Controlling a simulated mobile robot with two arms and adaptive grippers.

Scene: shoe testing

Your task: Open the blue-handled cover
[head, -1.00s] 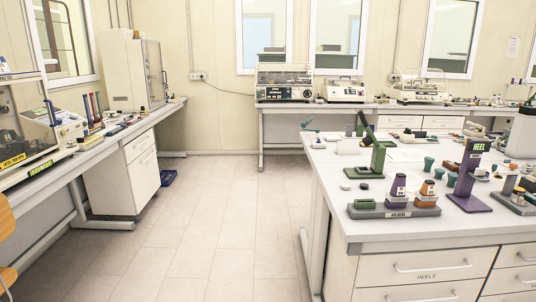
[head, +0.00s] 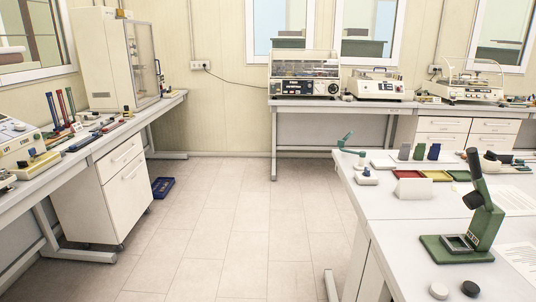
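I cannot make out a blue handle on any cover from here. A machine with a clear cover (head: 305,64) stands on the back bench, left of a smaller cream machine (head: 379,85). Another machine with a clear cover (head: 470,80) stands further right on the back bench. A tall cream cabinet with a clear front (head: 146,72) stands on the left bench. All these covers look shut, though they are small in view. Neither of my grippers is in view.
The tiled floor (head: 228,232) between the benches is clear. The table (head: 390,237) at the right holds a green stand (head: 470,220) and colored trays. A drawer unit (head: 106,188) stands under the left bench.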

